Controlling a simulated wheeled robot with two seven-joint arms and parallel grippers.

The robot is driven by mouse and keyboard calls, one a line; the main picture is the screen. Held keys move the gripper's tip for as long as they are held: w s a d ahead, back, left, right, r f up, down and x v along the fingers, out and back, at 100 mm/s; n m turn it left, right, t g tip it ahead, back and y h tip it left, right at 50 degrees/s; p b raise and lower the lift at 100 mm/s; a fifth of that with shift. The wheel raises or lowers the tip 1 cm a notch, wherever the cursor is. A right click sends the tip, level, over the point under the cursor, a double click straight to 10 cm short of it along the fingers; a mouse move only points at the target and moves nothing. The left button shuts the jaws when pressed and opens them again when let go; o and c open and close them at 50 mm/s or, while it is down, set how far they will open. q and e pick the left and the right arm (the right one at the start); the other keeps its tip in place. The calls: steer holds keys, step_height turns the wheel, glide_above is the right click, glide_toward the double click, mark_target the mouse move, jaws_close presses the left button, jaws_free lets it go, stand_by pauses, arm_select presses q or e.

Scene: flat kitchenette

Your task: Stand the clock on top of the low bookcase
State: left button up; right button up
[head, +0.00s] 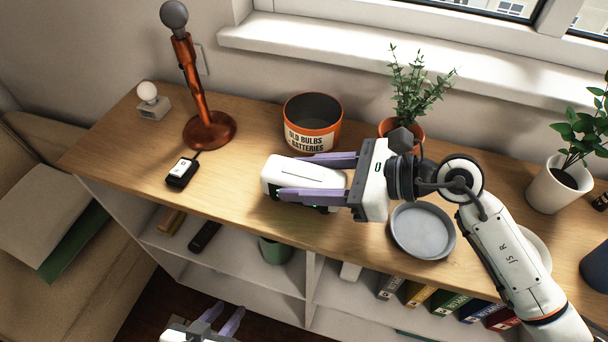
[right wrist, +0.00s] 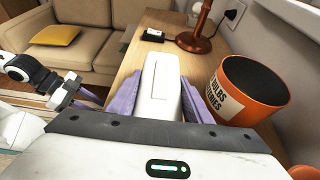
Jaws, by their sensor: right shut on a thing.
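The white, rounded box that I take to be the clock (head: 290,177) is between the purple fingers of my right gripper (head: 318,178), which is shut on it. The clock is over the wooden top of the low bookcase (head: 235,205), near its front edge; I cannot tell whether it touches the top. In the right wrist view the clock (right wrist: 160,88) shows a plain white face with a panel outline; no dial shows. My left gripper (head: 218,322) is low in front of the bookcase, its fingers apart and empty. It also shows in the right wrist view (right wrist: 92,100).
Behind the clock stands an orange bulb-and-battery tin (head: 313,122). To the left are a copper lamp (head: 208,130), a black device (head: 182,172) and a small bulb stand (head: 151,103). A grey dish (head: 422,231) and a potted plant (head: 415,100) are right. The top left of the clock is partly clear.

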steer(key=shift+f, duration=0.2)
steer(key=o, duration=1.2)
steer(key=shift+o, duration=0.2)
steer(key=shift+r, duration=0.15)
steer(key=shift+r, duration=0.25)
steer(key=b+v, duration=0.1)
steer(key=v, duration=1)
steer(key=shift+s+d+b, duration=0.1)
steer(key=shift+d+b, duration=0.15)
steer(key=shift+b, duration=0.05)
steer(key=shift+s+d+r, duration=0.1)
steer(key=shift+d, duration=0.1)
